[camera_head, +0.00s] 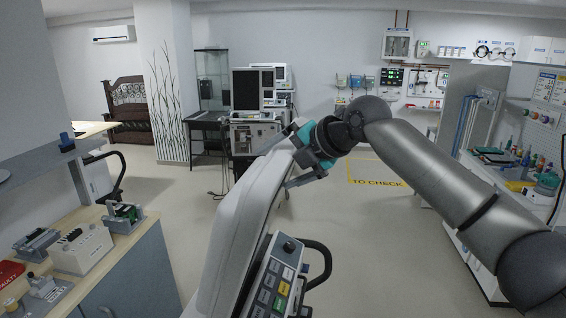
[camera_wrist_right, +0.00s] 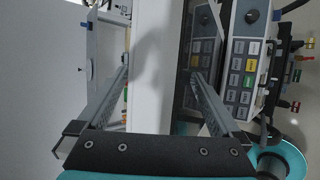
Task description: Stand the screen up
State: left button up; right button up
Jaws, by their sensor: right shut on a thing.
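The screen (camera_head: 240,225) has a pale grey casing and shows nearly edge-on in the camera_head view. It rises beside a key panel (camera_head: 272,287) with coloured buttons, looking steep; its exact tilt is hard to tell. My right gripper (camera_head: 290,157) is shut on the screen's upper edge, one finger on each side. In the right wrist view, the fingers (camera_wrist_right: 160,72) straddle the pale casing (camera_wrist_right: 153,60), with the key panel (camera_wrist_right: 243,65) to the right. The screen's display face and hinge are mostly hidden. My left gripper is not in view.
A black handle (camera_head: 321,262) sticks out right of the key panel. A wooden-topped counter (camera_head: 85,262) with small devices stands at left, a bench (camera_head: 500,185) with bottles at right. Another ventilator (camera_head: 253,92) stands behind. Floor between is clear.

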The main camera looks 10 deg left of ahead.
aim_at(275, 151)
notch_tip(275, 151, up, 3)
jog(key=shift+s+a+f+p, duration=0.1)
jog(key=shift+f+p, duration=0.05)
jog(key=shift+p, duration=0.35)
jog(key=shift+s+d+r, duration=0.25)
jog(key=shift+s+r, duration=0.3)
jog(key=shift+s+d+r+p, duration=0.1)
jog(key=shift+d+r+p, duration=0.1)
jog(key=shift+r+p, duration=0.25)
jog(key=shift+s+d+r, duration=0.2)
jog(key=shift+s+r, duration=0.05)
jog(key=shift+r, duration=0.2)
jog(key=shift+s+d+r, duration=0.15)
jog(key=shift+s+r, duration=0.05)
jog(key=shift+r, duration=0.25)
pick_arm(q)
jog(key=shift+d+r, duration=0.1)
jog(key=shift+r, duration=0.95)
pick_arm(e)
jog(key=s+d+r, duration=0.2)
jog(key=s+r, duration=0.1)
jog(key=r, duration=0.5)
jog(key=shift+s+d, duration=0.25)
jog(key=shift+s, duration=0.15)
jog(key=shift+r, duration=0.1)
